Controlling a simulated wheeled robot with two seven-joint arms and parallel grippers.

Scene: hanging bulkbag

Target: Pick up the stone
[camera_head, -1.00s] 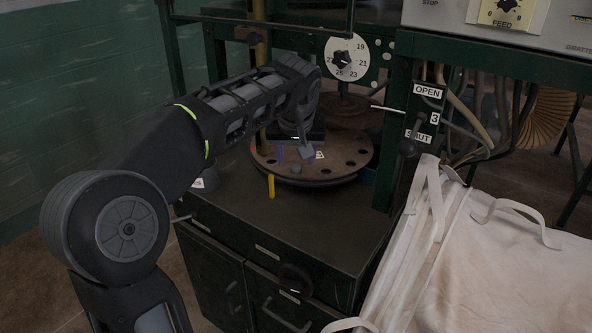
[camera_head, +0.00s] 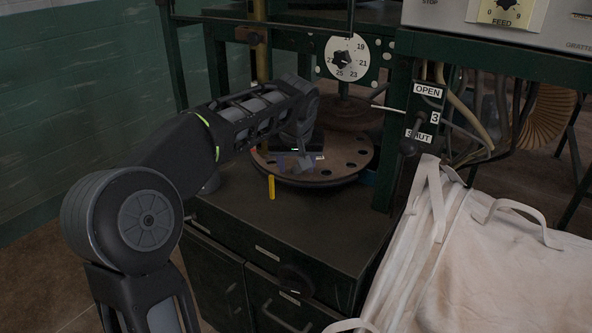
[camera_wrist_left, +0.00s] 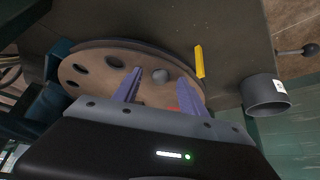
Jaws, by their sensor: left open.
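In the head view my left gripper (camera_head: 298,162) is over the left part of the plate, and I cannot make out the stone there. My right gripper is not in view.
A yellow bar (camera_head: 271,187) stands at the plate's near edge. A grey cup (camera_wrist_left: 265,95) is beside the plate. Green machine posts flank the plate, with a lever (camera_head: 408,146) at right. A white bulk bag (camera_head: 490,270) fills the lower right. The cabinet top in front is clear.

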